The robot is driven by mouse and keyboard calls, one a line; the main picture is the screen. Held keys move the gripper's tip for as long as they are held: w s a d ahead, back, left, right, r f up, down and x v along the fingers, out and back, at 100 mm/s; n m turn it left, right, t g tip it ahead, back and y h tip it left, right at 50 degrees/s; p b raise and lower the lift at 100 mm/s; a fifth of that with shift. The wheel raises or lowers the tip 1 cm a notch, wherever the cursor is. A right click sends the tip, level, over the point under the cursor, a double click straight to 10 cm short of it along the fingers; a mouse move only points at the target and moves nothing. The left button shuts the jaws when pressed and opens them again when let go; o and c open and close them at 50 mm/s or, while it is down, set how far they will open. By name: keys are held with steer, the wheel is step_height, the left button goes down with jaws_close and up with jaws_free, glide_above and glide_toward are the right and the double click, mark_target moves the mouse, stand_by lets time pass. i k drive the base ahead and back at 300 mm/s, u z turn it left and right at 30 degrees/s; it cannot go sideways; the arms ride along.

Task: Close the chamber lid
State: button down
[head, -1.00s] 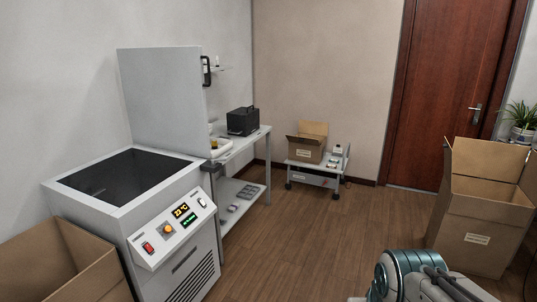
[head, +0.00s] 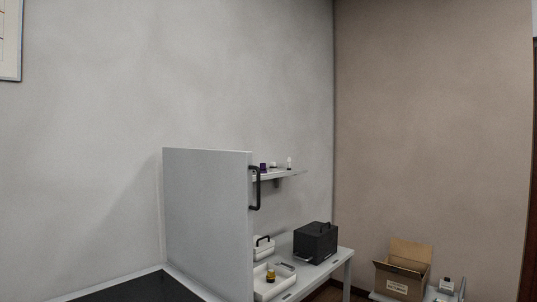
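The chamber lid (head: 205,222) is a light grey panel standing upright, fully raised, at the left of the middle in the head view. A black handle (head: 256,188) is on its right edge. The chamber (head: 178,273) is at the bottom left, with its dark opening uncovered; most of its body is below the frame. My gripper is not in the head view.
A grey bench (head: 342,257) stands right of the lid, bearing a black box (head: 315,242) and a white tray (head: 262,292). A small wall shelf (head: 290,173) is above it. An open cardboard box (head: 402,275) is at the lower right.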

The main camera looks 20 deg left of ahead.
mark_target(208, 193)
steer(key=i, duration=1.6)
steer(key=u, duration=2.35)
